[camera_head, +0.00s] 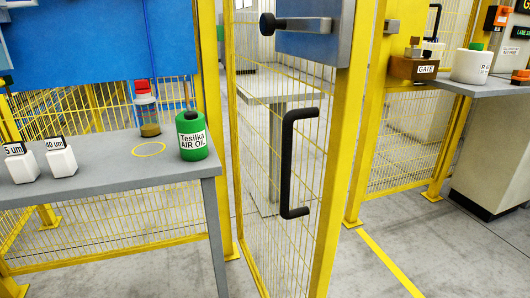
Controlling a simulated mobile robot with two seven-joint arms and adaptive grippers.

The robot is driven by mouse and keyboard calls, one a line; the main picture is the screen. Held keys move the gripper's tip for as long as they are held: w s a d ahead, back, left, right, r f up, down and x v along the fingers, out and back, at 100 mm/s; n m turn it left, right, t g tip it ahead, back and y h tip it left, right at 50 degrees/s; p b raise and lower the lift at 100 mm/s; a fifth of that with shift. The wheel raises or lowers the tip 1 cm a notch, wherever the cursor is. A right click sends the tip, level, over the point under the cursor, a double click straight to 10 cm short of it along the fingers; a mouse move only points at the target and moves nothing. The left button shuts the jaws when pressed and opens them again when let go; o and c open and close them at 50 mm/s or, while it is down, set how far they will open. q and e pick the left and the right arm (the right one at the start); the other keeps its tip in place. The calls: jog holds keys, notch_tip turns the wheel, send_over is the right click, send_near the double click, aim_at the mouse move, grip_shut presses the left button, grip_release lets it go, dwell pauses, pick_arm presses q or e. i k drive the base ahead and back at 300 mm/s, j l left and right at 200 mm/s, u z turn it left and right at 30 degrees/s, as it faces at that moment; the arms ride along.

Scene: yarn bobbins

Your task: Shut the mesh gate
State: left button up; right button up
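The mesh gate (333,188) is a yellow-framed wire panel in the middle of the view. It stands open, swung out of line with the fence, with a gap between its free edge and the yellow post (368,120) to its right. A black D-shaped handle (287,165) is on the gate. A blue panel with a grey edge and a black knob (268,24) is at the gate's top. A brown box labelled GATE (414,69) is by the right post. Neither of my grippers is in view.
A grey table (110,165) at the left holds a green Tesilka AIR OIL can (194,137), two white bottles (60,160) and a small red-topped item (146,110). A grey counter (492,88) with a white container (471,66) stands at the right. The floor right of the gate is clear, with a yellow line (390,264).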

aim_at(346, 49)
jog(key=k+j+u, duration=0.1)
jog(key=j, duration=0.25)
jog(key=k+j, duration=0.25)
jog(key=j, duration=0.15)
jog(key=k+j+u, duration=0.15)
jog(key=j, duration=0.2)
jog(key=k+j, duration=0.2)
jog(key=j, duration=0.2)
jog(key=i+l, duration=0.3)
jog(key=l, duration=0.2)
jog(key=i+u, duration=0.05)
